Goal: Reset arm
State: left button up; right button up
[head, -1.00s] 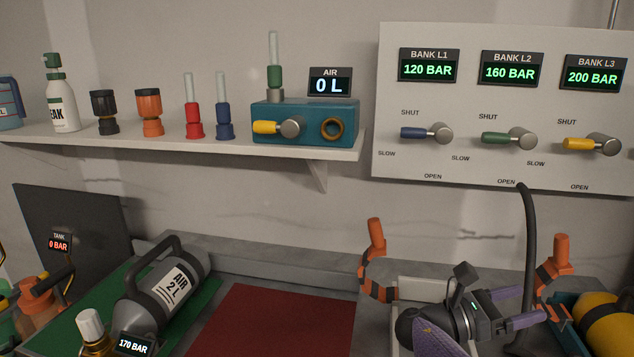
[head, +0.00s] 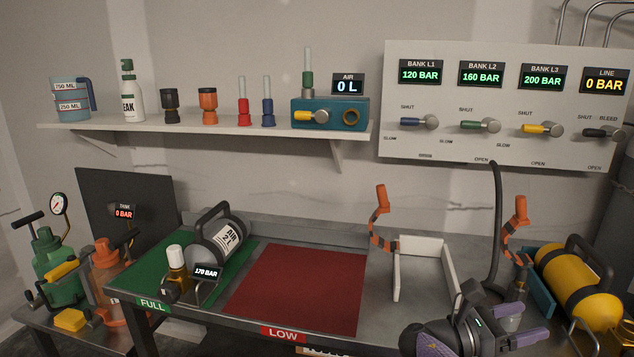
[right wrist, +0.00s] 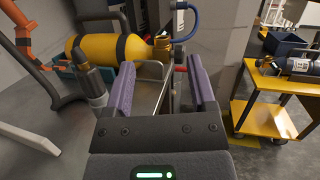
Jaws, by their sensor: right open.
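My right gripper (head: 532,320) is at the lower right of the head view, in front of the bench's right part. Its two purple fingers are apart. In the right wrist view the fingers (right wrist: 160,85) stand wide apart with nothing held between them. Beyond them lies a yellow cylinder (right wrist: 95,48) with a dark band; it also shows in the head view (head: 590,290) at the far right. A dark grey fitting (right wrist: 95,85) shows just left of the left finger. My left gripper is not in the head view.
The white bracket (head: 425,245) and orange clamps (head: 380,215) are behind my right gripper. A black hose (head: 495,230) hangs nearby. The red mat (head: 300,290) is bare. A grey AIR 2L cylinder (head: 218,243) lies on the green mat (head: 140,278). A yellow cart (right wrist: 265,110) stands at right.

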jog(key=s+f+n+t+y, duration=0.1)
jog(key=s+f+y, duration=0.15)
jog(key=f, duration=0.75)
jog(key=s+f+t+y, duration=0.2)
jog(key=f+y, duration=0.1)
jog(key=f, duration=0.6)
jog(key=s+a+f+m+g+y, duration=0.1)
jog(key=s+a+f+y, duration=0.15)
jog(key=s+f, duration=0.45)
jog(key=s+a+f+m+y, duration=0.2)
jog(key=s+f+y, duration=0.2)
jog(key=s+f, duration=0.3)
jog(key=s+a+f+m+y, duration=0.2)
jog(key=s+a+f+m, duration=0.1)
jog(key=s, duration=0.6)
jog(key=s+a+f+m+y, duration=0.3)
jog(key=s+m, duration=0.3)
jog(key=s, duration=0.3)
jog(key=s+a+f+m+g+y+p, duration=0.1)
jog(key=s+a+f+m+y, duration=0.1)
jog(key=s, duration=0.7)
jog(key=shift+s+a+f+m+y, duration=0.35)
jog(key=shift+a+f+m, duration=0.35)
jog(key=shift+f+m, duration=0.4)
jog(key=shift+r, duration=0.15)
